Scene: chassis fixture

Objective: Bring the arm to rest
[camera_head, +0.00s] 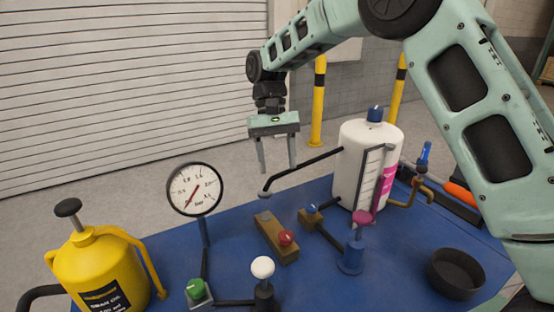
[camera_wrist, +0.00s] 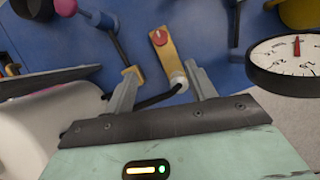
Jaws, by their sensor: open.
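My gripper (camera_head: 276,155) hangs with its fingers pointing down above the far edge of the blue bench (camera_head: 335,278). It is open, and nothing shows between its fingers. In the wrist view the two fingers of my gripper (camera_wrist: 163,88) stand apart. A dark pipe end (camera_wrist: 177,84) appears in line with the gap between them; I cannot tell how far below it lies. My arm reaches in from the right, bent above the bench.
A white tank (camera_head: 352,165) with a blue cap stands close to the right of my gripper. A round gauge (camera_head: 195,189) stands to the left. A yellow can (camera_head: 98,262), a red-knobbed block (camera_head: 270,232) and a black bowl (camera_head: 455,273) are on the bench. Yellow posts (camera_head: 318,105) stand behind.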

